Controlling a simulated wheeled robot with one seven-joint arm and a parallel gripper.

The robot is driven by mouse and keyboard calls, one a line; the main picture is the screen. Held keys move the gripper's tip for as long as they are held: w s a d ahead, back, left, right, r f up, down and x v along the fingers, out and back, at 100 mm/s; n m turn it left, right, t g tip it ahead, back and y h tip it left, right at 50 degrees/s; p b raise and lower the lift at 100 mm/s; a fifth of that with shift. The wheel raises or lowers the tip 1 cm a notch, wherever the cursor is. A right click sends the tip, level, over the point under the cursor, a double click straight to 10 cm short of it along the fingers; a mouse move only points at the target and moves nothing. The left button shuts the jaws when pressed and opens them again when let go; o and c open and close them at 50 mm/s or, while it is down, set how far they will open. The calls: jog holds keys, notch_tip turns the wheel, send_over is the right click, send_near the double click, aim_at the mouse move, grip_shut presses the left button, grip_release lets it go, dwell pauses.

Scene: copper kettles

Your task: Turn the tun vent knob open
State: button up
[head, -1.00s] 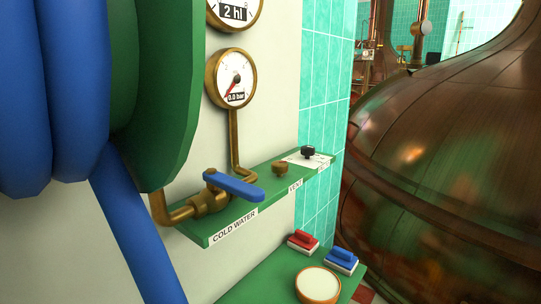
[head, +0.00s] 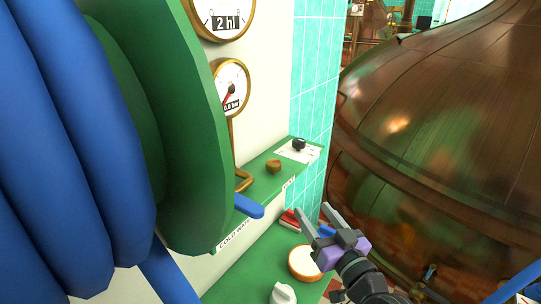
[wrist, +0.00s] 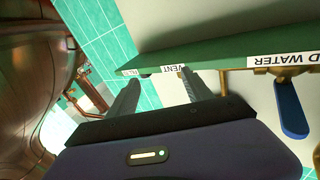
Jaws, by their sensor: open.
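The small brass vent knob (head: 273,166) sits on the green shelf (head: 262,182), by the VENT label on its front edge. My gripper (head: 313,210) is open and empty, to the right of and lower in the picture than the knob, not touching it. The wrist view shows the shelf (wrist: 220,50) from below, with the VENT label (wrist: 173,69) close beyond my open fingers. The knob's top is not visible in that view.
A black knob (head: 298,144) stands farther along the shelf. The blue cold water lever (head: 248,206) is nearer, partly behind the green hose reel (head: 190,150). A lower green shelf holds a white-topped round thing (head: 304,262) and brushes. A copper kettle (head: 430,130) fills the right.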

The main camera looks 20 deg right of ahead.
aim_at(278, 168)
jog(key=w+a+r+n+y, duration=0.1)
jog(key=w+r, duration=0.1)
jog(key=w+a+r+n+g+y+p, duration=0.1)
jog(key=w+r+n+y, duration=0.1)
jog(key=w+a+r+n+y, duration=0.1)
jog(key=w+r, duration=0.1)
jog(key=shift+w+r+n+y+p, duration=0.25)
jog(key=shift+w+n+y+p, duration=0.05)
jog(key=shift+w+p, duration=0.1)
jog(key=shift+p+x, duration=0.35)
jog(key=shift+x, duration=3.5)
jog(key=shift+a+f, duration=0.15)
jog(key=shift+f, duration=0.05)
grip_shut()
jog(key=shift+f+g+b, duration=0.1)
jog(key=shift+g+b, duration=0.2)
jog(key=shift+f+n+y+b, duration=0.1)
jog(key=shift+n+y+b, duration=0.2)
jog(key=shift+b, duration=0.65)
jog(key=shift+a+y+b, duration=0.1)
jog(key=shift+y+b, duration=0.2)
jog(key=shift+b, duration=0.05)
